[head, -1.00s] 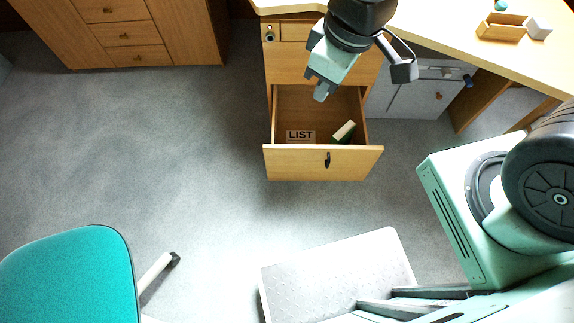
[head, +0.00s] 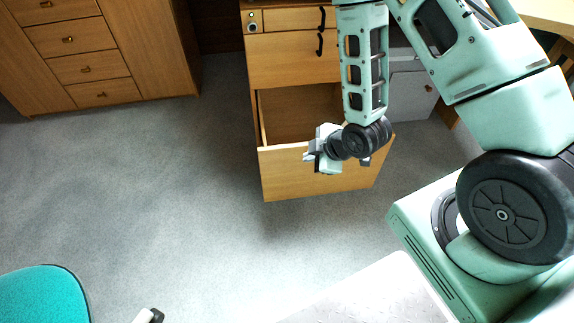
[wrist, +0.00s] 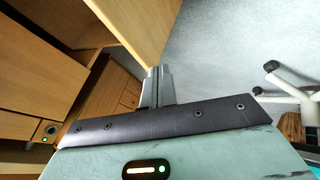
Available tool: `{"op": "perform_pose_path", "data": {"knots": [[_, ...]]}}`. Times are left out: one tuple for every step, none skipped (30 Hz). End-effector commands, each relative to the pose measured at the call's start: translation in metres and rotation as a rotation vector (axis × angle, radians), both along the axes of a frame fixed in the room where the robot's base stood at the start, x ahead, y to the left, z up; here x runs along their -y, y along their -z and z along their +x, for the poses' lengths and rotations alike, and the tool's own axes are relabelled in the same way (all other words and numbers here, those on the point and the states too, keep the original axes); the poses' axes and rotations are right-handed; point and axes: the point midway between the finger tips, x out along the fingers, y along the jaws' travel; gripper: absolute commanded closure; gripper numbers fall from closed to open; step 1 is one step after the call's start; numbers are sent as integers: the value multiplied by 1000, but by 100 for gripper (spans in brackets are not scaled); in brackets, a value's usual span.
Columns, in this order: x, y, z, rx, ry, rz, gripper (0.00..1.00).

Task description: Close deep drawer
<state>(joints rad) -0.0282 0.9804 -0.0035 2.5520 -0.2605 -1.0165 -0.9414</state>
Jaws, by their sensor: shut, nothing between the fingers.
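The deep drawer (head: 290,118) of the wooden desk pedestal stands open, pulled well out below the shut upper drawers. Its light wooden front panel (head: 320,183) faces the open floor. My gripper (head: 307,157) is shut and empty, at the panel's upper part in the head view, pointing left. In the wrist view my shut fingers (wrist: 156,86) lie close to the panel (wrist: 140,30); I cannot tell whether they touch it. The drawer's handle is hidden behind my gripper. My arm covers the right part of the drawer's inside.
Upper drawers with dark handles (head: 321,44) are above the open one. A wooden cabinet (head: 95,50) stands at the back left, a teal chair (head: 45,300) at the lower left. A grey cabinet (head: 408,95) is behind my arm. The carpet left of the drawer is clear.

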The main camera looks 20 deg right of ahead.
Motion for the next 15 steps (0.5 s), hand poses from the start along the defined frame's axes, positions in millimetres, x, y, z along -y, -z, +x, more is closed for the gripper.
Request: {"op": "perform_pose_path", "data": {"knots": [[1, 4, 1, 4, -2, -2, 100], [1, 4, 1, 5, -2, -2, 100], [0, 5, 2, 7, -2, -1, 100], [0, 6, 3, 7, -2, -1, 100], [0, 8, 3, 7, -2, -1, 100], [-1, 10, 5, 6, -2, -1, 100], [-1, 12, 6, 6, -2, -1, 100], [-2, 14, 7, 6, -2, -1, 100], [-2, 16, 8, 8, -2, 0, 100], [-3, 18, 9, 7, -1, -1, 100], [-3, 20, 10, 6, -2, -1, 100], [-4, 22, 12, 8, -2, 0, 100], [-4, 24, 13, 7, -2, -1, 100], [-5, 25, 14, 7, -2, -1, 100], [-6, 27, 15, 8, -2, -1, 100]]}}
